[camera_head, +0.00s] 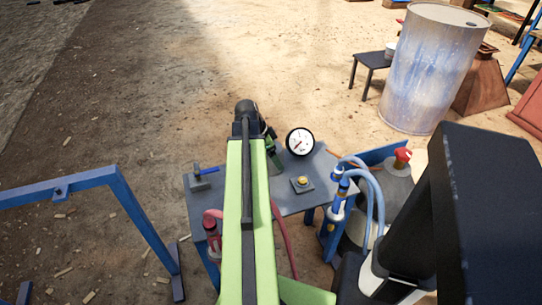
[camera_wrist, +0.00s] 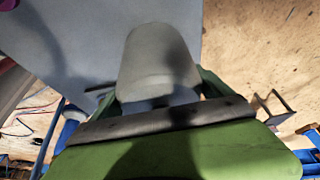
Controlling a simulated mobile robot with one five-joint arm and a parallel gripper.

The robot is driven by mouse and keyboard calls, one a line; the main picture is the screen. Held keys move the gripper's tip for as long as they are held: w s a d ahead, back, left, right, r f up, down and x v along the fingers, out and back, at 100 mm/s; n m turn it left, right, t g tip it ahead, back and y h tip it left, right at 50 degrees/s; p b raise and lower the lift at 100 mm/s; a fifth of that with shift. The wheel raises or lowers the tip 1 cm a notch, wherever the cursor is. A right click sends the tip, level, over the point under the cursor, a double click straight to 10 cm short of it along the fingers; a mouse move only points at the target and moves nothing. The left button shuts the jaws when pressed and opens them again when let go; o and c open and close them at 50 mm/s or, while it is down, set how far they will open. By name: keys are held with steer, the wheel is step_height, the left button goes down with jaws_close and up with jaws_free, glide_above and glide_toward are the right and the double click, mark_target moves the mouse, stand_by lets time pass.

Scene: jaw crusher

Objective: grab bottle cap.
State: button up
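A red cap (camera_head: 403,154) sits on top of a grey jug (camera_head: 397,185) right of the table in the head view; I cannot tell whether it is the bottle cap meant. My gripper (camera_wrist: 160,93) is over the table, left of the jug and well apart from the red cap. In the wrist view, green finger parts show on both sides of a pale grey rounded piece (camera_wrist: 158,58). I cannot tell whether that piece is held, lies beyond or belongs to my gripper. My arm hides part of the table in the head view.
Blue hoses (camera_head: 376,185) run beside the jug. A blue frame (camera_head: 125,195) stands left, a drum (camera_head: 428,70) behind right.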

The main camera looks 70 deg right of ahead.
steer(key=c, duration=0.8)
steer(key=shift+o, duration=0.2)
steer(key=shift+r, duration=0.1)
steer(key=shift+r+p, duration=0.6)
steer(key=shift+p, duration=0.05)
step_height(320, 180, up, 4)
steer(key=p, duration=0.4)
steer(key=shift+s, duration=0.1)
steer(key=s+r+p, duration=0.5)
steer(key=s, duration=0.6)
steer(key=shift+s+a+r+p, duration=0.15)
steer(key=shift+s+r+p, duration=0.15)
